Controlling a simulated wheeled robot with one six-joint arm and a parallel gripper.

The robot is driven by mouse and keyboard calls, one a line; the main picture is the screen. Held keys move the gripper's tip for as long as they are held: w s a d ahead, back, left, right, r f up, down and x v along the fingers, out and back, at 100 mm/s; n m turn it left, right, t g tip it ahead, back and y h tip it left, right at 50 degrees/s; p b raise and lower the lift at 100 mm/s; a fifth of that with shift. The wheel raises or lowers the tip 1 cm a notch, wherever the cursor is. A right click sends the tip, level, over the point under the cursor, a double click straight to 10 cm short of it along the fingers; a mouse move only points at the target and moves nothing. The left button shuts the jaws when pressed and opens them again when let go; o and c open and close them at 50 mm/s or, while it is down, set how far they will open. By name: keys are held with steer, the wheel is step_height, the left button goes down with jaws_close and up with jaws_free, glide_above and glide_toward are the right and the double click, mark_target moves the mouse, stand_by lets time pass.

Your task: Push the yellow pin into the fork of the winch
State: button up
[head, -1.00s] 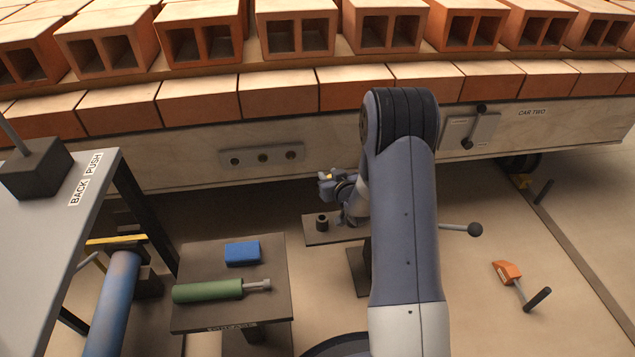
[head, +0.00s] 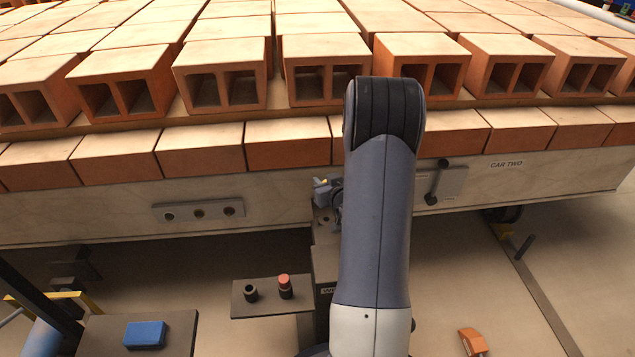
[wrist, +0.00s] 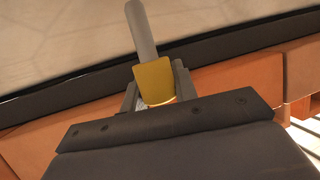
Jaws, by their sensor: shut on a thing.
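The yellow pin shows in the wrist view as a yellow block (wrist: 154,80) with a grey round shaft (wrist: 141,28) pointing up and away. My gripper (wrist: 157,92) is shut on the yellow part. In the head view my gripper (head: 325,191) is small, beside the lower side of the car and partly behind my arm. A dark upright housing (head: 325,262) with a partly hidden label stands below it and may be the winch. My arm covers its right side. I cannot make out the fork, or whether the pin touches anything.
Hollow bricks (head: 325,75) line the car (head: 110,205) close behind my gripper. A small dark shelf (head: 270,309) holds a black socket (head: 251,293) and a red-topped peg (head: 285,287). A blue block (head: 145,334) lies on a bench at lower left. An orange object (head: 472,342) is on the floor.

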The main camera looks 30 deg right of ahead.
stand_by(0.3)
step_height(320, 180, down, 6)
steer(key=b, duration=0.5)
steer(key=shift+r+b, duration=0.1)
steer(key=shift+b, duration=0.25)
steer(key=shift+b, duration=0.4)
stand_by(1.3)
steer(key=shift+f+b, duration=0.5)
steer(key=shift+f, duration=0.05)
steer(key=shift+r, duration=0.25)
stand_by(2.1)
steer(key=shift+f+b, duration=0.3)
steer(key=shift+b, duration=0.15)
steer(key=shift+r, duration=0.3)
stand_by(1.2)
